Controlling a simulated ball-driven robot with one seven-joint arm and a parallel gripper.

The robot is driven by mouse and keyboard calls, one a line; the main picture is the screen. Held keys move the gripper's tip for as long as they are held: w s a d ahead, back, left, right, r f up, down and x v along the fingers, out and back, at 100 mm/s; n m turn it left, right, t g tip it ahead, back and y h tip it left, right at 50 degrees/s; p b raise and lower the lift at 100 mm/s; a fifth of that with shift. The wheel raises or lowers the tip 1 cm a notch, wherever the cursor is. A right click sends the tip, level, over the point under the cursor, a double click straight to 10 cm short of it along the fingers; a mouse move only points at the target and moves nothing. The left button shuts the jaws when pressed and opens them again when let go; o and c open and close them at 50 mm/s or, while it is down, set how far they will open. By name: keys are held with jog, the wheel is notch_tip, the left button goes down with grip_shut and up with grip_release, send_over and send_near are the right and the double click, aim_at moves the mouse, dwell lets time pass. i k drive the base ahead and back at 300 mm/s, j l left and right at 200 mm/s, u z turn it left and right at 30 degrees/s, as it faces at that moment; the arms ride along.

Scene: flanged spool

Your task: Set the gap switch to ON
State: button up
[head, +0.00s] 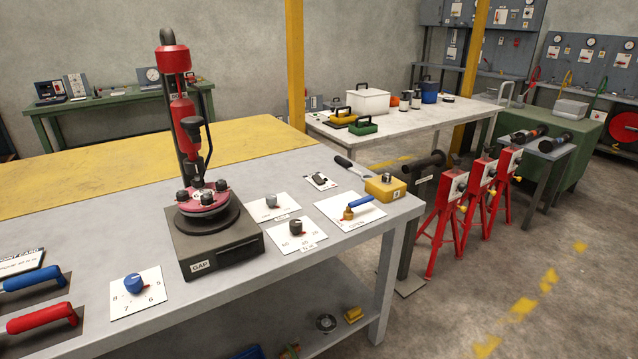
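A dark box (222,257) with a white label reading GAP stands on the near grey workbench. On it sits a red flanged piece (203,203) with several dark knobs, on a black round base. A small dark rocker switch (320,179) sits on a white plate to the right, near the bench's back edge. Its lettering is too small to read, so I cannot tell its position or whether it is the gap switch. My gripper is not in view.
Plates with a blue knob (132,283), a grey knob (296,228) and a blue-levered brass valve (355,206) lie around the box. A tall red and black apparatus (181,110) rises behind it. Red-handled (40,318) and blue-handled tools lie at left.

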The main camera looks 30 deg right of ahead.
aim_at(318, 179)
jog(key=i+l+u, duration=0.2)
jog(key=l, duration=0.25)
jog(key=i+l+u, duration=0.15)
jog(key=l, duration=0.25)
jog(key=i+l+u, duration=0.2)
jog(key=l, duration=0.3)
jog(key=l+u, duration=0.15)
jog(key=l, duration=0.3)
jog(key=l+u, duration=0.2)
jog(key=l, duration=0.3)
jog(key=i, duration=0.05)
